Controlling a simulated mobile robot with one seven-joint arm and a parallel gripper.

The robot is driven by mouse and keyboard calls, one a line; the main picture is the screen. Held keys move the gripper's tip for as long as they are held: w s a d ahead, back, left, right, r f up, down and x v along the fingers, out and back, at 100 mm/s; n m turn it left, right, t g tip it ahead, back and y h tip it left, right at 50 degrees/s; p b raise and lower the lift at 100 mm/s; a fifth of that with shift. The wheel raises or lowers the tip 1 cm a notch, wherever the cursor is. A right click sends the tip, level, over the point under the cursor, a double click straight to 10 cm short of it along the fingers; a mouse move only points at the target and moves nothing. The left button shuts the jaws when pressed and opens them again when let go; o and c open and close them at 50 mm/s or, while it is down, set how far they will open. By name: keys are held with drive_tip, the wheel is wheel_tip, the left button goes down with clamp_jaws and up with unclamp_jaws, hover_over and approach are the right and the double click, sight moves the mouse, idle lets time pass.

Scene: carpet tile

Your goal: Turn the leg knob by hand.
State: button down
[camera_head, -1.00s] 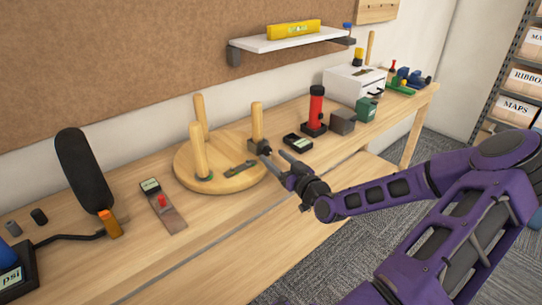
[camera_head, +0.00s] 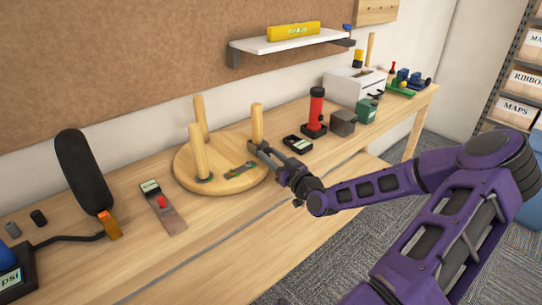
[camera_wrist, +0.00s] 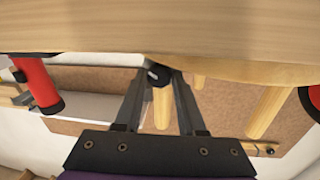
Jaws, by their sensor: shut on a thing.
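A round wooden seat (camera_head: 220,182) lies upside down on the bench with its wooden legs pointing up. A dark knob (camera_wrist: 157,75) sits at the foot of the right leg (camera_head: 256,120), against the seat; that leg also shows in the wrist view (camera_wrist: 162,106). My gripper (camera_head: 258,148) reaches in from the right at the leg's base. In the wrist view my gripper (camera_wrist: 159,79) has its two fingers on either side of the knob, shut on it. In the head view the fingers largely hide the knob.
A flat dark part (camera_head: 240,170) lies on the seat. A small black device (camera_head: 297,143) and a red torch-like object (camera_head: 316,112) stand close to the right of my gripper. A scraper-like tool (camera_head: 163,207) lies left of the seat. The front bench strip is clear.

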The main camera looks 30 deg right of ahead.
drive_tip(key=shift+r, duration=0.1)
drive_tip(key=shift+r+m+p, duration=0.15)
drive_tip(key=shift+m+p, duration=0.75)
drive_tip(key=shift+m, duration=0.2)
drive_tip(key=shift+d+f+m+g+p, duration=0.15)
drive_tip(key=shift+m+p, duration=0.15)
drive_tip(key=shift+m, duration=0.35)
drive_tip(key=shift+a+f+m+g+p, duration=0.15)
drive_tip(key=shift+m+p, duration=0.15)
drive_tip(key=shift+m, duration=0.35)
drive_tip(key=shift+d+r, duration=0.1)
drive_tip(key=c, duration=0.5)
unclamp_jaws()
drive_tip(key=s, duration=0.5)
drive_tip(key=s+p, duration=0.1)
drive_tip(key=s, duration=0.5)
drive_tip(key=s+r, duration=0.1)
drive_tip(key=s, duration=0.5)
drive_tip(key=shift+s+d, duration=0.15)
drive_tip(key=shift+s, duration=0.1)
drive_tip(key=shift+f, duration=0.15)
